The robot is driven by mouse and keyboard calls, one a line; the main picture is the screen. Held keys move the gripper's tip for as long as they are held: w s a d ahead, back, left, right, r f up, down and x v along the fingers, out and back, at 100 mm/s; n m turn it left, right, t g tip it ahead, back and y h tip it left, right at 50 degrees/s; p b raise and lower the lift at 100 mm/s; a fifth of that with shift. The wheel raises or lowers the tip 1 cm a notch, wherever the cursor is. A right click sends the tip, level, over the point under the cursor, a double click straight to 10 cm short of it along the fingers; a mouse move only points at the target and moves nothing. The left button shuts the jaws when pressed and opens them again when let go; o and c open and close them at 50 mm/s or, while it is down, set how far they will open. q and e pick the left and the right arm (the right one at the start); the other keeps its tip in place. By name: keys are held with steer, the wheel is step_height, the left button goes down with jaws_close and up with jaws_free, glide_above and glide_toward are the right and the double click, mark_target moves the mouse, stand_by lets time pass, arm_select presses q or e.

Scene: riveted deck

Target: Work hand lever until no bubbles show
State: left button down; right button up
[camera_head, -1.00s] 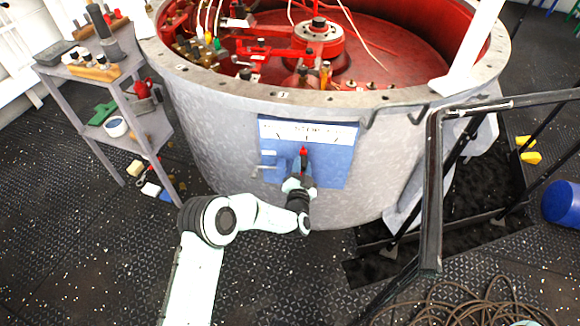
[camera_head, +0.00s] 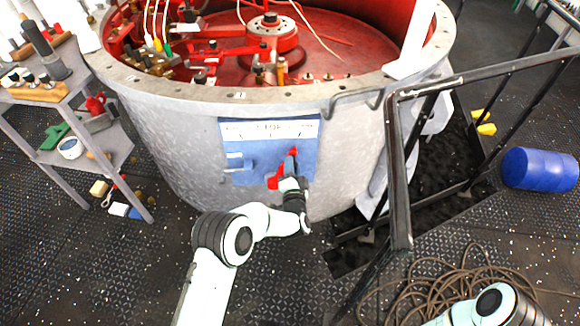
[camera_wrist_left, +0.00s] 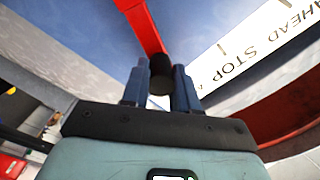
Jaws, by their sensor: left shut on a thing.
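A blue panel (camera_head: 238,176) is on the side of the big grey drum (camera_head: 165,140). It bears a white plate (camera_head: 268,130), whose lettering in the wrist view (camera_wrist_left: 262,50) includes "AHEAD" and "STOP". The red hand lever (camera_head: 273,182) slants across the panel's right part; its red arm also shows in the wrist view (camera_wrist_left: 142,25), ending in a black grip (camera_wrist_left: 161,74). My left gripper (camera_head: 290,165) is shut on this grip, one finger on each side. The gripper hides part of the lever. I cannot make out bubbles. My right gripper is out of view.
A black handrail (camera_head: 398,170) stands close to the right of the panel. A grey shelf (camera_head: 75,160) with tools is at left. A blue barrel (camera_head: 540,169) and coiled hose (camera_head: 440,285) lie at right. The floor before the drum is clear.

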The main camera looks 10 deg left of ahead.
arm_select(q)
steer(key=shift+d, duration=0.35)
steer(key=c, duration=0.9)
jaws_free()
steer(key=shift+o, duration=0.2)
steer(key=shift+a, duration=0.15)
steer(key=p+v, duration=0.3)
steer(key=v, duration=1)
steer(key=shift+s, duration=0.2)
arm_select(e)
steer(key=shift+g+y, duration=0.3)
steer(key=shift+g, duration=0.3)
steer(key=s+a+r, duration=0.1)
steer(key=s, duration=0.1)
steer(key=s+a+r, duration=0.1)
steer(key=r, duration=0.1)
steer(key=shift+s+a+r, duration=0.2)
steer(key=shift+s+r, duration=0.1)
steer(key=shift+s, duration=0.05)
